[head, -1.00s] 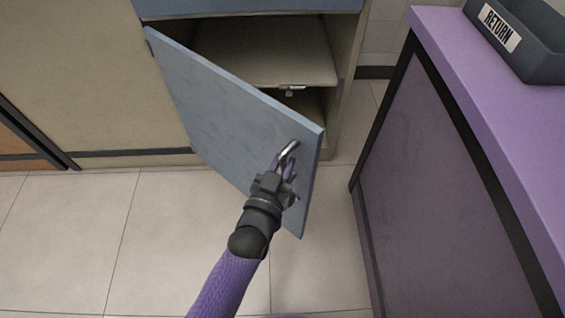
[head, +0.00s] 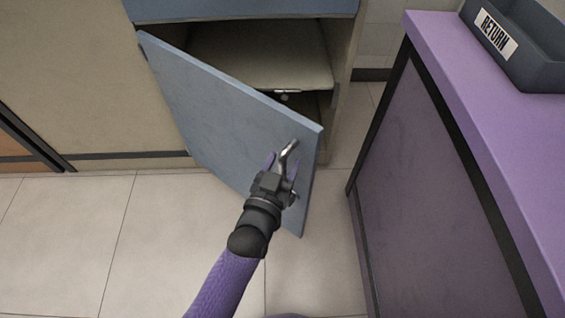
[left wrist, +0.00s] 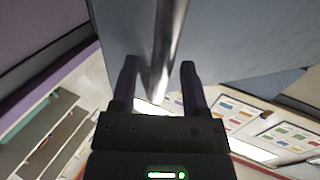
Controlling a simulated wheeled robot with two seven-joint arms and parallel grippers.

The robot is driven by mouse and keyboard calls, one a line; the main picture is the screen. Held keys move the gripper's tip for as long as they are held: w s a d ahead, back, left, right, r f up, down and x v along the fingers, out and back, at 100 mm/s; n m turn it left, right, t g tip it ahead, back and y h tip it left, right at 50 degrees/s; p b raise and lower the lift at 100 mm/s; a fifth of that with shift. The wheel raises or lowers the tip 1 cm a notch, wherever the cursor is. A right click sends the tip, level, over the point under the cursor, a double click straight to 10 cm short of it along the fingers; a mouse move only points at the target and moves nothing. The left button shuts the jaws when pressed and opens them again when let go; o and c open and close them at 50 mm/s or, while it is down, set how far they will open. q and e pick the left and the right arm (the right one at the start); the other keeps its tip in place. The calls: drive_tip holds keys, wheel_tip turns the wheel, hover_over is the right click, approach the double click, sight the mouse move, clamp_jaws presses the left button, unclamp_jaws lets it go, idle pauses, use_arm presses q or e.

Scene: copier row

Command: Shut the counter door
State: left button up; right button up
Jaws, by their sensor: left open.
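The blue counter door (head: 225,120) stands partly open, hinged at its left edge, with the cabinet's shelf (head: 262,60) showing behind it. A metal bar handle (head: 289,152) is on the door's outer face near its free edge. My left gripper (head: 281,168) is at the handle, its fingers open. In the left wrist view the handle (left wrist: 167,50) runs between the two spread fingers (left wrist: 160,85), with the door face (left wrist: 225,45) behind it. Whether a finger touches the handle, I cannot tell. My right gripper is not in view.
A purple-topped counter (head: 455,85) stands at the right, with a dark tray marked RETURN (head: 525,50) on it. Beige cabinet panels (head: 70,80) are at the left. The tiled floor (head: 90,240) is clear.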

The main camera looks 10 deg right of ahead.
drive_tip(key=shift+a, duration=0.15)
use_arm(q)
drive_tip(key=p+v, duration=0.4)
drive_tip(key=v, duration=0.6)
drive_tip(key=shift+p, duration=0.4)
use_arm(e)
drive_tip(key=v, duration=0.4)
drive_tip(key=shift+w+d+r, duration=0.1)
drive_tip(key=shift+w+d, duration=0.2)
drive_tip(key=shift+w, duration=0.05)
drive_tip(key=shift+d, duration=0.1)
